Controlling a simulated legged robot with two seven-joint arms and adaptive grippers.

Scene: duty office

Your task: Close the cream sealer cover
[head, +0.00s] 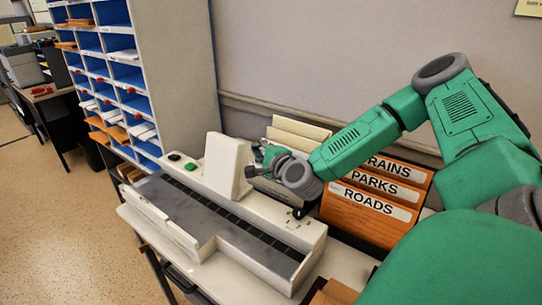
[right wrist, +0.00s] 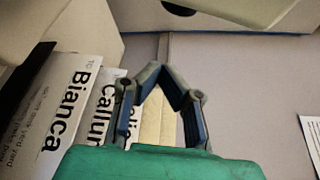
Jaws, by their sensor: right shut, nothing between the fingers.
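The cream sealer (head: 290,222) is a long, low machine on the table, with a dark strip along its top. Its cream cover (head: 228,165) stands raised at the machine's back, near the left end. My right gripper (head: 254,169) is just right of the cover, reaching in from the right above the back of the sealer. I cannot tell whether it touches the cover. In the right wrist view its fingers (right wrist: 161,74) meet at the tips and hold nothing. My left gripper is not in view.
Orange folders (head: 368,205) labelled TRAINS, PARKS and ROADS stand behind the sealer, under my right arm. Pale folders (head: 298,132) stand behind the gripper. A pigeonhole rack (head: 175,60) rises at the left. Printed name sheets (right wrist: 70,105) lie beside the gripper in the wrist view.

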